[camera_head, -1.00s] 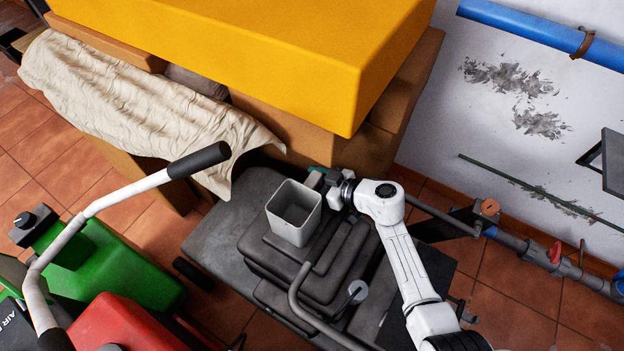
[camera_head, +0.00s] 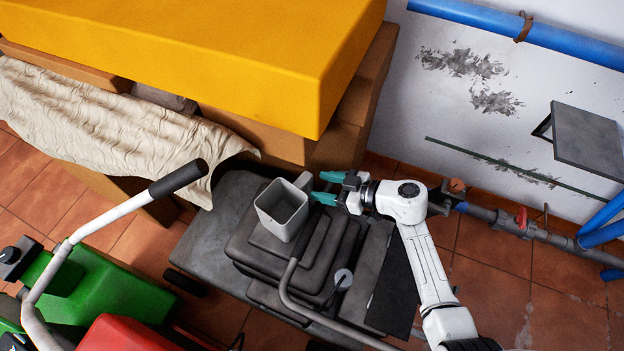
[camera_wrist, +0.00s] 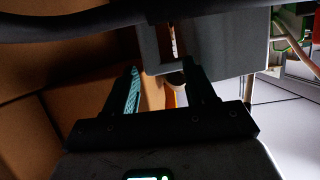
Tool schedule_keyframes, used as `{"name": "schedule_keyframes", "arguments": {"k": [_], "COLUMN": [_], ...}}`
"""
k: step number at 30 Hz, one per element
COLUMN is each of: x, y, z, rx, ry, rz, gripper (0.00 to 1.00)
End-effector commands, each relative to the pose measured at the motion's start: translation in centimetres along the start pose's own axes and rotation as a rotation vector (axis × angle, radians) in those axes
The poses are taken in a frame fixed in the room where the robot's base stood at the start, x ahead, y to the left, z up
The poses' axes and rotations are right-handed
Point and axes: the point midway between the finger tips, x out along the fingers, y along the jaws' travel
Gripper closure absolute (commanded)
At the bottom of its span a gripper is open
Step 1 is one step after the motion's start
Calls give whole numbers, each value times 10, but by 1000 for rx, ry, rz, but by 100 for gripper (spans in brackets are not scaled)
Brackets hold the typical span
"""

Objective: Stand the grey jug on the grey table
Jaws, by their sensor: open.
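The grey jug (camera_head: 282,212) stands upright and open-topped on a stepped dark grey case, with its handle (camera_head: 303,181) at the upper right. My gripper (camera_head: 324,187) is open and empty just right of the handle, its teal fingertips pointing at it and apart from it. In the wrist view a grey body that looks like the jug (camera_wrist: 225,40) is beyond my open gripper (camera_wrist: 165,80). A flat grey panel (camera_head: 590,138) on a bracket juts from the wall at the right; I cannot tell if it is the grey table.
The dark grey case (camera_head: 315,260) has a curved metal tube beside the jug. A yellow block (camera_head: 220,55) on cardboard boxes rises behind, with a cream cloth (camera_head: 100,120) at left. Green (camera_head: 110,290) and red (camera_head: 130,335) machines stand lower left. Pipes run along the wall.

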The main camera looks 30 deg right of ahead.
Motion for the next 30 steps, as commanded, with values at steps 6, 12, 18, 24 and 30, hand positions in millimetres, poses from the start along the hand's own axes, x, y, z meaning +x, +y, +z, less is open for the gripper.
{"name": "schedule_keyframes", "arguments": {"k": [6, 12, 18, 24, 30], "x": [-7, -8, -30, -83, -140], "y": [0, 8, 51, 98, 123], "z": [0, -8, -52, -92, -94], "rx": [-1, -23, -117, -141, -41], "ry": [0, 22, 123, 179, 111], "rz": [-1, 46, 326, 697, 994], "gripper": [45, 45, 45, 45, 45]}}
